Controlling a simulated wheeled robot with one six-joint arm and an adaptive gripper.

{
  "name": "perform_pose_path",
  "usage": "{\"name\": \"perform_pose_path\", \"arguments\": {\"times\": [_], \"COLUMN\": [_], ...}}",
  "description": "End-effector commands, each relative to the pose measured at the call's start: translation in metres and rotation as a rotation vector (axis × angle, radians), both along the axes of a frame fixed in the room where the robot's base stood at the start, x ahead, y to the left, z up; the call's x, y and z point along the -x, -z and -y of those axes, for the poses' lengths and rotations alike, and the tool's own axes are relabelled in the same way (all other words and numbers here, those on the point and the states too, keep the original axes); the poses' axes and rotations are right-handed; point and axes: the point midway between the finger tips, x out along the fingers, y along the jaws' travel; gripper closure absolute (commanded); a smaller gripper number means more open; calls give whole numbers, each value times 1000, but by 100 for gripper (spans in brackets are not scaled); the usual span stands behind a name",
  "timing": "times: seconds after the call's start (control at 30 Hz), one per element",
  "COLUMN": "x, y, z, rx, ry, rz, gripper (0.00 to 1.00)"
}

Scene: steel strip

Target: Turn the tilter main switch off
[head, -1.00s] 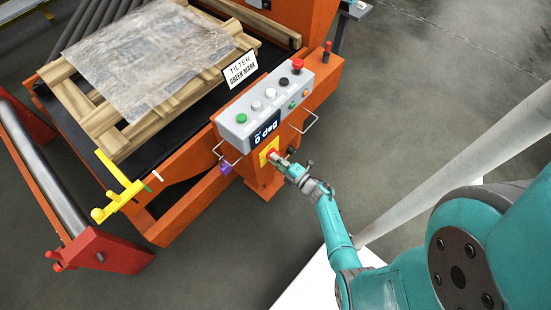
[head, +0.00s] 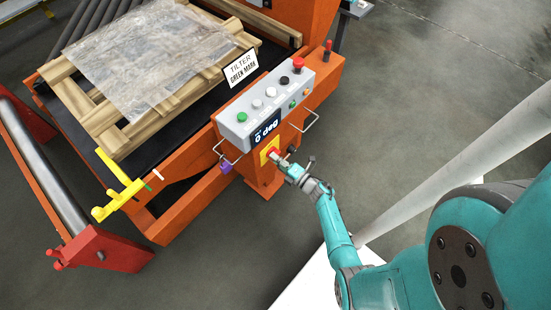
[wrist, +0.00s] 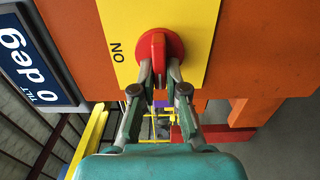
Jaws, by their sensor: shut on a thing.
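The tilter main switch is a red rotary knob (wrist: 174,46) on a yellow plate (wrist: 202,18), in the upper middle of the wrist view. The word ON is printed on the plate to the left of the knob. My gripper (wrist: 159,72) is shut on the knob's grip bar, one finger on each side. In the head view the yellow plate (head: 265,151) sits on the orange post below the control box, and my gripper (head: 280,158) reaches it from the lower right. The fingers partly hide the knob's lower part.
The grey control box (head: 262,110) with several buttons and a "0 deg" display (head: 266,130) is just above the switch. Wire handles (head: 308,124) stick out beside it. A purple padlock-like piece (head: 226,167) hangs to the left. Open floor lies to the right.

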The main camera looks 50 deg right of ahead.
Motion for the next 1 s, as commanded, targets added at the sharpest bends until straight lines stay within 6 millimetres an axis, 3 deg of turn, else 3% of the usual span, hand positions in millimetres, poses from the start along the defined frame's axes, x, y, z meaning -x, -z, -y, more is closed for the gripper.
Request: {"name": "perform_pose_path", "arguments": {"times": [0.1, 0.13, 0.2, 0.63, 1.0], "x": [0, 0, 0, 8, 65], "y": [1, 1, 1, 0, 1], "z": [-1, -1, -1, 1, 2], "rx": [1, 1, 0, -1, -1], "ry": [-2, -2, -2, 1, 4], "rz": [-2, -2, -2, 0, -2], "gripper": [100, 80, 63, 62, 62]}}
